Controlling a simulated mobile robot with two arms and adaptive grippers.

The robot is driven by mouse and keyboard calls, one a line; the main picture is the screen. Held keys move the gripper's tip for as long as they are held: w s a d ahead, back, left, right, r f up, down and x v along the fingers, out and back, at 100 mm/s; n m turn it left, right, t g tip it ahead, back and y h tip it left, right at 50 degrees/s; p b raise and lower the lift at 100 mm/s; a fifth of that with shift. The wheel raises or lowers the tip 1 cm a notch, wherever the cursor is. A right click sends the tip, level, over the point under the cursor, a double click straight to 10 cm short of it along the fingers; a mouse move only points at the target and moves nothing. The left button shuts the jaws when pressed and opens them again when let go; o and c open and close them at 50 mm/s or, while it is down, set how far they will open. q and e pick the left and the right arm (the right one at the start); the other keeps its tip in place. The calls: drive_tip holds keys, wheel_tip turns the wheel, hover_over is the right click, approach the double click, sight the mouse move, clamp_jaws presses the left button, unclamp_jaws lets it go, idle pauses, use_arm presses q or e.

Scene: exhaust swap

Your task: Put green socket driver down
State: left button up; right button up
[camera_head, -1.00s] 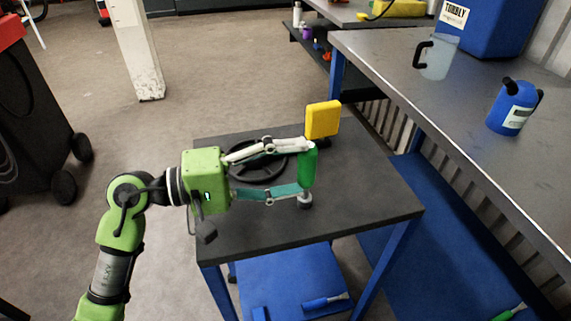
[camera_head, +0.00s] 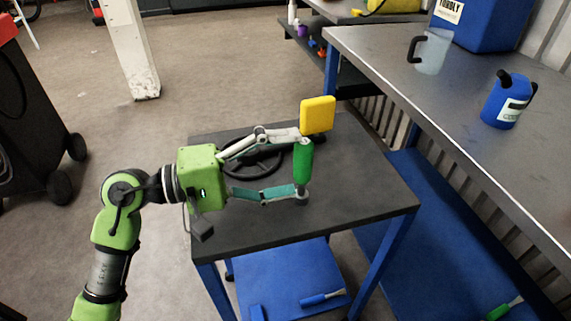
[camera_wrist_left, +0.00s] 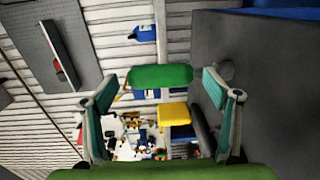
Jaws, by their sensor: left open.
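The green socket driver (camera_head: 303,162) stands upright on the dark top of the small cart (camera_head: 365,195), its metal end down. My left gripper (camera_head: 300,163) reaches in from the left and is open, one finger near the driver's upper end and the other near its lower end. In the left wrist view the green handle (camera_wrist_left: 160,76) lies across the space between the two spread fingers (camera_wrist_left: 160,100), with a gap at each side. Contact with the fingers cannot be told for certain. My right gripper is not in view.
A yellow block (camera_head: 318,115) shows just behind the driver. A black ring-shaped thing (camera_head: 258,165) lies on the cart behind my gripper. A blue-handled tool (camera_head: 323,298) is on the cart's lower shelf. The workbench (camera_head: 440,110) stands at the right. The cart's right front is clear.

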use_arm(q)
drive_tip(key=shift+r, duration=0.1)
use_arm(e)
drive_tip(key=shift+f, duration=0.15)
use_arm(q)
drive_tip(key=shift+r+p, duration=0.15)
drive_tip(key=shift+p, duration=0.2)
drive_tip(key=shift+s+a+f+b, duration=0.15)
drive_tip(key=shift+a+f+b, duration=0.15)
drive_tip(key=shift+a, duration=0.35)
drive_tip(key=b+v, duration=0.2)
drive_tip(key=v, duration=0.8)
drive_tip(key=shift+s+a+r, duration=0.2)
drive_tip(key=shift+a+r, duration=0.05)
drive_tip(key=shift+a, duration=0.05)
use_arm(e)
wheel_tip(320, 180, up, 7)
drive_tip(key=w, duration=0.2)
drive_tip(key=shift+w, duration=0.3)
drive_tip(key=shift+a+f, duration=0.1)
